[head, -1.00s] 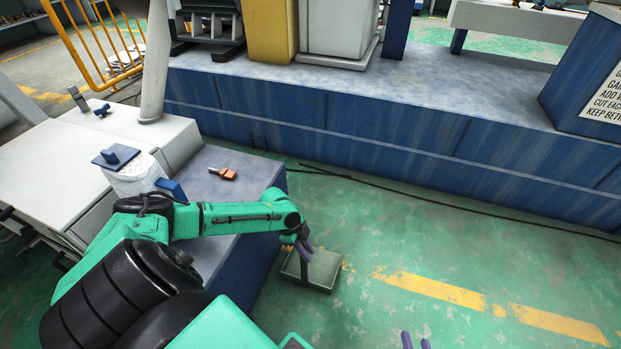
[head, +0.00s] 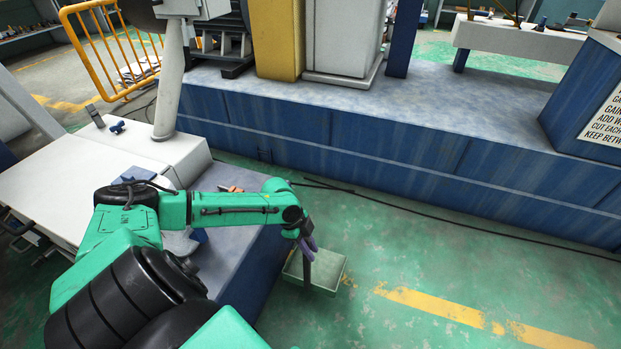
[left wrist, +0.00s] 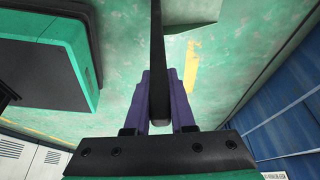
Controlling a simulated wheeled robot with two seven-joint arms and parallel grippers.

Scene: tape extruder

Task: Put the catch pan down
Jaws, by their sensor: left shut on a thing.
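The catch pan (head: 328,270) is a shallow grey-green tray with a dark upright handle. It is level over the green floor, right of the blue-sided bench. I cannot tell whether it touches the floor. My left gripper (head: 308,247) is above the pan, with its purple fingers shut on the handle. In the left wrist view the dark handle (left wrist: 158,50) runs between the purple fingers (left wrist: 158,92), and part of the pan (left wrist: 197,12) shows at the top edge. My right gripper is out of the head view.
A bench (head: 238,262) with a grey top and blue side stands close left of the pan. A long blue machine base (head: 400,160) runs behind. A black cable (head: 440,222) lies along it. Green floor with a yellow line (head: 440,306) is clear to the right.

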